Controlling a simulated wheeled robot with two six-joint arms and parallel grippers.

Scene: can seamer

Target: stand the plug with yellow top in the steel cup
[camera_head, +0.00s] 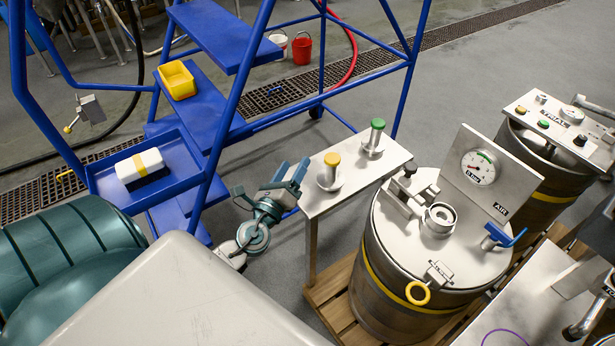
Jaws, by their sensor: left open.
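The plug with the yellow top (330,177) stands upright on its wide round base on a narrow steel shelf. The steel cup (438,220), a short open ring-shaped cup, sits on the lid of the drum to the right of the shelf. My left gripper (290,173) is open and empty, just left of the shelf and apart from the yellow-topped plug. My right gripper is not in view.
A similar plug with a green top (374,142) stands farther back on the shelf (352,188). A clamp block (408,190), an upright gauge plate (478,170), a blue-handled valve (503,236) and a yellow ring (418,293) surround the cup. Blue steps (205,110) stand behind left.

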